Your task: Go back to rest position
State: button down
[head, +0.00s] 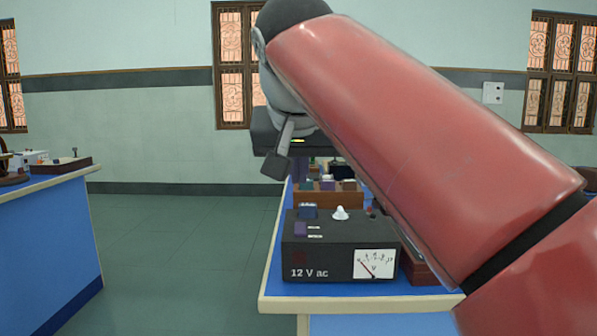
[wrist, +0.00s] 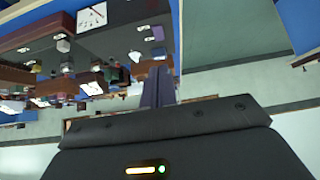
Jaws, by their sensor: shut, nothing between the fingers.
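My gripper (wrist: 157,74) shows in the wrist view with its two dark fingers together, shut and empty. In the head view my red arm crosses from the lower right to the upper middle and hides part of the bench. The dark hand at its end is above the blue-topped bench, behind the 12 V ac power supply (head: 318,255) as seen from my head. The fingertips are hard to make out there.
The blue bench (head: 330,300) carries the power supply and a wooden box (head: 318,199) behind it. Another blue bench (head: 50,228) with instruments stands at the left. Open floor (head: 185,250) lies between them. The wrist view shows several instruments, upside down.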

jog(key=s+d+f+g, duration=0.1)
jog(key=s+d+f, duration=0.3)
jog(key=f, duration=0.7)
jog(key=s+d+f, duration=0.5)
jog(key=s+f, duration=0.2)
jog(key=f, duration=0.4)
jog(key=s+d+f+g, duration=0.1)
jog(key=s+d+f, duration=0.4)
jog(key=f, duration=0.7)
jog(key=shift+s+d+g, duration=0.25)
jog(key=shift+s+g, duration=0.05)
jog(key=shift+s, duration=0.4)
